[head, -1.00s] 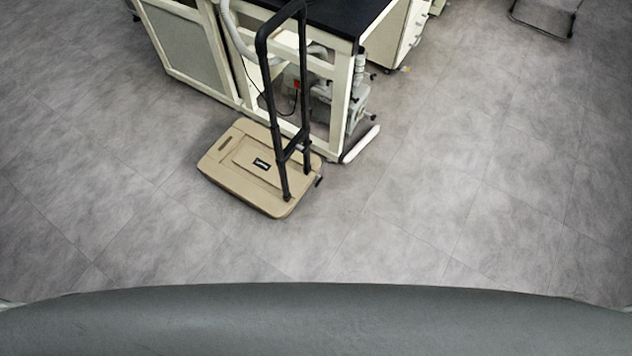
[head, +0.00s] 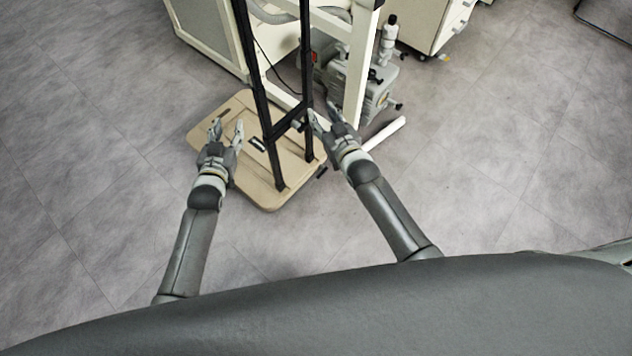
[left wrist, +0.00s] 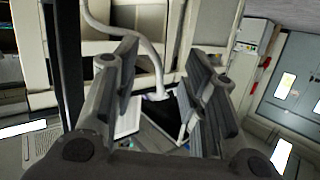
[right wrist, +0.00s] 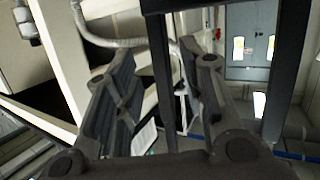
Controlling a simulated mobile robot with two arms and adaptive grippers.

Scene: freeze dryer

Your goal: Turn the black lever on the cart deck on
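The cart has a tan deck (head: 255,188) on the floor and a tall black handle frame (head: 260,90) rising from it. A small black piece (head: 321,171) sticks out at the deck's right edge; it may be the lever, but it is too small to tell its setting. My left gripper (head: 227,129) is open and empty above the left part of the deck. My right gripper (head: 322,114) is open, close to the handle's right post. In the right wrist view a black post (right wrist: 160,75) appears between the open fingers; whether it touches them I cannot tell.
A cream bench frame (head: 357,75) stands right behind the cart, with a grey pump (head: 372,95) inside it and a white foot bar (head: 385,133) on the floor. A wheeled cabinet (head: 430,25) is behind.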

